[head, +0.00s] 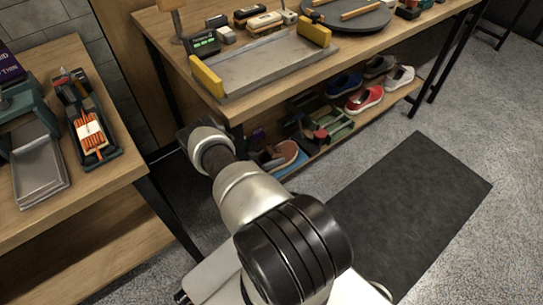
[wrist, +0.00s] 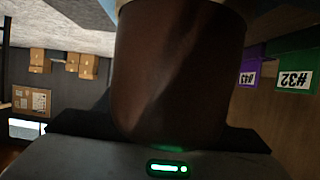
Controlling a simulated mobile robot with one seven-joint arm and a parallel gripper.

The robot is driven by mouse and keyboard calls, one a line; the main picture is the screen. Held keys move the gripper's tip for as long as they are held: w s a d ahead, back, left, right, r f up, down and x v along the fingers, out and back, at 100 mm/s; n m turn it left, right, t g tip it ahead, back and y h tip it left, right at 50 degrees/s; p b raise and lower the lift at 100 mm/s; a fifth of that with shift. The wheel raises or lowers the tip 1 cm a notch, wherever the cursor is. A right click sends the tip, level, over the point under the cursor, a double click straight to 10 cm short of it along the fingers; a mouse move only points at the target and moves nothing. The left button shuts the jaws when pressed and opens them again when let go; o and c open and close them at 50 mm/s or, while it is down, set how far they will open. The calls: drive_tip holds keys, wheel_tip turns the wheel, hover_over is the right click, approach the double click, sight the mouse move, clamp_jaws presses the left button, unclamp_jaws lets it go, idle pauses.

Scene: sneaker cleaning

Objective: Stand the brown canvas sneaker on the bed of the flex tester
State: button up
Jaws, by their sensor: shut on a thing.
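In the wrist view a dark brown rounded thing (wrist: 180,70), which looks like the brown canvas sneaker, fills the middle very close to the camera. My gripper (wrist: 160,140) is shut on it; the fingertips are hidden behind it. In the head view my arm reaches toward the near left corner of the bench; the gripper and held sneaker cannot be made out clearly there. A flat grey metal bed with yellow end blocks (head: 275,68), which I take to be the flex tester, lies on the bench, empty. A small green-lit display (head: 203,42) stands beside it.
The bench top (head: 365,42) also carries a dark round turntable (head: 347,14). Its lower shelf holds a red sneaker (head: 365,98), other shoes and a green crate (head: 338,127). A left table holds a metal tray (head: 40,170) and a tool caddy (head: 90,125). A dark mat (head: 415,200) lies clear.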

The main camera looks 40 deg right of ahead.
drive_tip(key=o, duration=1.4)
drive_tip(key=shift+c, duration=0.2)
